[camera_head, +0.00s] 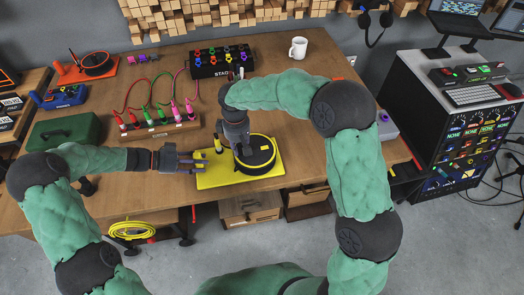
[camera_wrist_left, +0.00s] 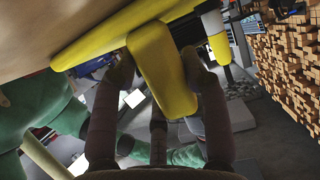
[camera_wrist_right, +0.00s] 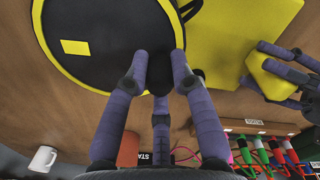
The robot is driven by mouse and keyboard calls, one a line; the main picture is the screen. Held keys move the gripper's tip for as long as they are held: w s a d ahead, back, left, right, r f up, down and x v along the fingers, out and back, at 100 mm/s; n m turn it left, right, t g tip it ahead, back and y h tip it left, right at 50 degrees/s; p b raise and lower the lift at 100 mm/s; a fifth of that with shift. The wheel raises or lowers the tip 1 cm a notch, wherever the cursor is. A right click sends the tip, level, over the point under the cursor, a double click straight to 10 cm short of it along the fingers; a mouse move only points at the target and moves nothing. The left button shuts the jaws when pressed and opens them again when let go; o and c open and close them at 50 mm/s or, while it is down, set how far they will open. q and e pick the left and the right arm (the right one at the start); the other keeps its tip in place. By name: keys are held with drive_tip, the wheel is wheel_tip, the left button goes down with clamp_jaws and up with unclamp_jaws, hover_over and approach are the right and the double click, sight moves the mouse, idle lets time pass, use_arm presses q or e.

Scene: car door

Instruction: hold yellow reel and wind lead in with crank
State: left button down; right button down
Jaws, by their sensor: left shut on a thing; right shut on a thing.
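The yellow reel's base (camera_head: 215,181) is a flat plate at the front edge of the wooden table. A black round drum with a yellow rim (camera_head: 263,169) sits on its right part; it also shows in the right wrist view (camera_wrist_right: 75,45). My left gripper (camera_head: 200,161) is shut on a yellow block-like grip (camera_wrist_left: 165,75) at the plate's left side; the right wrist view shows this grip too (camera_wrist_right: 268,78). My right gripper (camera_head: 243,152) points down over the drum, shut on the crank (camera_wrist_right: 160,78), which is dark and mostly hidden between the fingers.
Behind the reel stand a wooden strip with coloured plugs and leads (camera_head: 158,132) and a black stage box (camera_head: 222,62). A white mug (camera_head: 298,48) is at the back. A green case (camera_head: 64,133) lies left. A yellow cable coil (camera_head: 131,230) is below the table.

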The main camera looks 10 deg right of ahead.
sight(253, 138)
drive_tip(key=shift+w, duration=0.25)
drive_tip(key=shift+w+d, duration=0.2)
drive_tip(key=shift+w, duration=0.4)
drive_tip(key=shift+w+d, duration=0.15)
drive_tip(key=shift+w, duration=0.4)
drive_tip(key=shift+w+d, duration=0.95)
drive_tip(key=shift+d, duration=0.15)
drive_tip(key=shift+w+d, duration=0.15)
drive_tip(key=shift+d, duration=0.45)
drive_tip(key=shift+w+d, duration=0.15)
drive_tip(key=shift+d, duration=0.4)
drive_tip(key=shift+d, duration=0.1)
